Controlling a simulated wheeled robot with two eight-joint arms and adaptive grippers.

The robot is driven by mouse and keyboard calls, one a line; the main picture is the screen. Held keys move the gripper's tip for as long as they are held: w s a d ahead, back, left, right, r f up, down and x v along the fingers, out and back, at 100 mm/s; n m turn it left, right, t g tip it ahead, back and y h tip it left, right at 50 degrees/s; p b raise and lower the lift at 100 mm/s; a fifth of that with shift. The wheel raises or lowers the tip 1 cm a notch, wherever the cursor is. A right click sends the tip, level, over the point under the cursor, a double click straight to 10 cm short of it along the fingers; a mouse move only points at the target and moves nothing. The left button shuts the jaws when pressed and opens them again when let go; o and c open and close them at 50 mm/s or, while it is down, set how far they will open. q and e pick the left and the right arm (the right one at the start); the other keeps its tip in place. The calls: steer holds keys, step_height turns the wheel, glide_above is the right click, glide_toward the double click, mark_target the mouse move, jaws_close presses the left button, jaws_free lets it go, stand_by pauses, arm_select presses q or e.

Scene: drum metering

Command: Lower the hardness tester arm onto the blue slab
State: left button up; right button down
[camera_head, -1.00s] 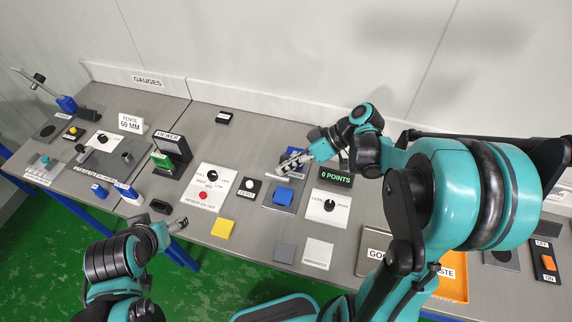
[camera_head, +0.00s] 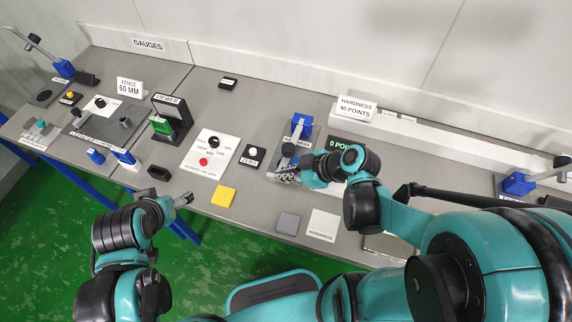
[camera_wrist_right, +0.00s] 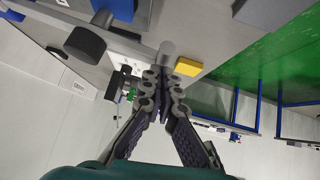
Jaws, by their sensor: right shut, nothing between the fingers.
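The hardness tester has a blue post (camera_head: 302,122) on a grey base. Its grey arm reaches from the post towards me, with a dark round weight (camera_head: 288,150) on it. In the right wrist view the weight (camera_wrist_right: 85,43) and the arm's grey end knob (camera_wrist_right: 166,48) show close to my fingers. My right gripper (camera_head: 285,173) is shut and empty beside the arm's end; I cannot tell if it touches. A blue surface (camera_wrist_right: 118,8), apparently the slab, is cut off at the wrist view's top; my gripper hides the slab in the head view. My left gripper (camera_head: 184,200) hangs at the table's front edge.
A zero button panel (camera_head: 252,155) is left of the tester. A yellow block (camera_head: 223,196), grey block (camera_head: 288,223) and white plate (camera_head: 323,225) lie in front.

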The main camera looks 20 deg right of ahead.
step_height(320, 180, down, 3)
steer(key=shift+s+a+r+b, duration=0.15)
steer(key=shift+b, duration=0.6)
arm_select(q)
step_height(320, 180, down, 2)
steer(key=shift+s+f, duration=0.1)
steer(key=shift+f, duration=0.1)
arm_select(e)
steer(key=shift+s, duration=0.15)
steer(key=shift+s+f, duration=0.15)
steer(key=shift+f, duration=0.05)
